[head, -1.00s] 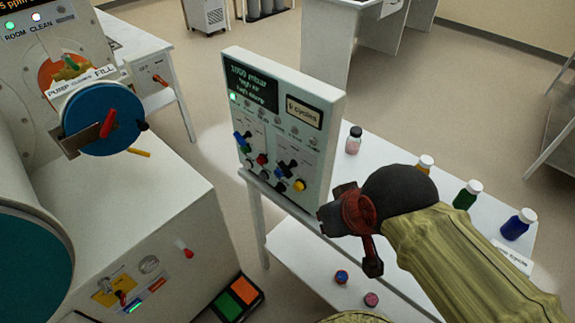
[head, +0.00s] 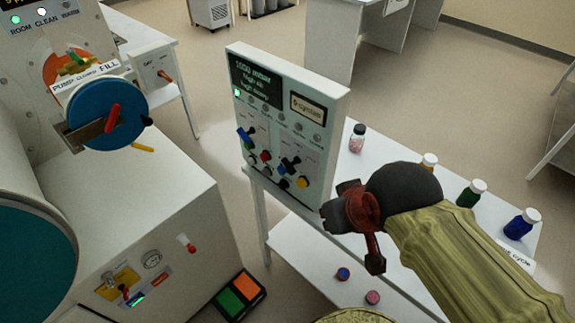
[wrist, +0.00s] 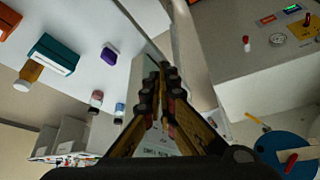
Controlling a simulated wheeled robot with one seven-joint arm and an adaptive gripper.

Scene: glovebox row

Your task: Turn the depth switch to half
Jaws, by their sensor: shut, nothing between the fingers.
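The white upright control panel (head: 335,130) stands at the middle of the head view. Its lower face carries a blue-handled switch (head: 245,135), another switch with blue and black parts (head: 288,165), and several small knobs and buttons. Their labels are too small to read, so I cannot tell which is the depth switch or where it points. My gripper (head: 328,214) is shut and empty, just right of the panel's lower right corner, and appears apart from the switches. In the wrist view its fingertips (wrist: 163,72) meet. Part of the panel's face shows low behind the fingers.
A white table (head: 400,160) behind the panel bears several bottles, including a green one (head: 468,194) and a blue one (head: 520,224). A glovebox with a blue round door (head: 100,112) stands left. A green and orange pedal (head: 238,297) lies on the floor.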

